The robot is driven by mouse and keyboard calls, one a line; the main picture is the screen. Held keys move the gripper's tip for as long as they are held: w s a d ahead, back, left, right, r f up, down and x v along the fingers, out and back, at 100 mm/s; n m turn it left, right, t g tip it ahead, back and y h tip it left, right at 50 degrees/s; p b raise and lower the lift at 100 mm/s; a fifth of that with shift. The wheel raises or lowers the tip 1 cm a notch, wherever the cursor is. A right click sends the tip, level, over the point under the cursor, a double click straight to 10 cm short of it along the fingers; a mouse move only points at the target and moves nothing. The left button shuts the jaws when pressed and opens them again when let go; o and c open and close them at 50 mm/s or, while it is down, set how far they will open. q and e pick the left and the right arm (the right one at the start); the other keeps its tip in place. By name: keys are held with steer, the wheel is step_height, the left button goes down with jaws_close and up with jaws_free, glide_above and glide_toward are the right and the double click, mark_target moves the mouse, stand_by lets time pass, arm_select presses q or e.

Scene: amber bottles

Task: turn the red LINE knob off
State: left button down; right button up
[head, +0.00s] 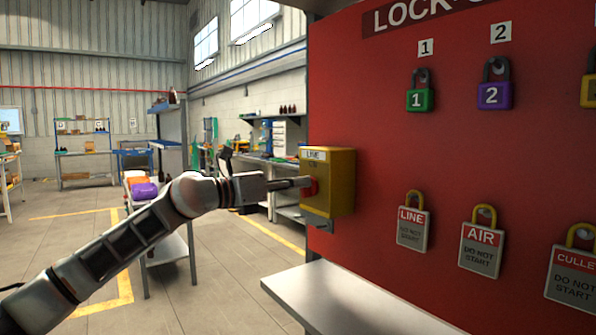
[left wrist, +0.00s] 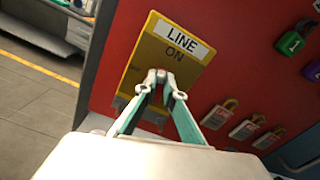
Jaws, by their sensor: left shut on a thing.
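The yellow LINE box (head: 335,182) is fixed to the left end of the red lockout board. The red knob (head: 313,188) shows on its front face at the fingertips of my left gripper (head: 301,182), which is shut on it. In the left wrist view the gripper (left wrist: 161,77) reaches the yellow box (left wrist: 192,72) just below the white LINE label (left wrist: 187,41) and the word ON. The fingers hide the knob there, so its angle cannot be told. My right gripper is in neither view.
The red board (head: 385,150) carries numbered padlocks, including green (head: 420,99) and purple (head: 494,95), with tagged padlocks (head: 412,228) below. A pale shelf (head: 345,300) juts out under the box. A cart (head: 172,245) stands behind my left arm; open floor lies left.

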arm_select(q)
steer(key=shift+w+a+f+n+p, duration=0.1)
steer(key=shift+f+n+p, duration=0.15)
steer(key=shift+n+p, duration=2.15)
steer(key=shift+w+a+f+n+p, duration=0.1)
steer(key=shift+w+f+n+p, duration=0.1)
steer(key=shift+n+p, duration=2.15)
steer(key=shift+w+a+f+n+p, duration=0.1)
steer(key=shift+f+n+p, duration=0.15)
steer(key=shift+n+p, duration=2.1)
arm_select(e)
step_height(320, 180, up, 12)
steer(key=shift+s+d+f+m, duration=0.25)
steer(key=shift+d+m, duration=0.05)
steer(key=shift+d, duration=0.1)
arm_select(q)
steer(key=shift+n, duration=0.3)
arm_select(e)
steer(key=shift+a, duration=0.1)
arm_select(q)
steer(key=c, duration=2.1)
jaws_free()
steer(key=shift+c, duration=0.2)
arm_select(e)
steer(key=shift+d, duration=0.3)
arm_select(q)
steer(key=shift+s, duration=0.1)
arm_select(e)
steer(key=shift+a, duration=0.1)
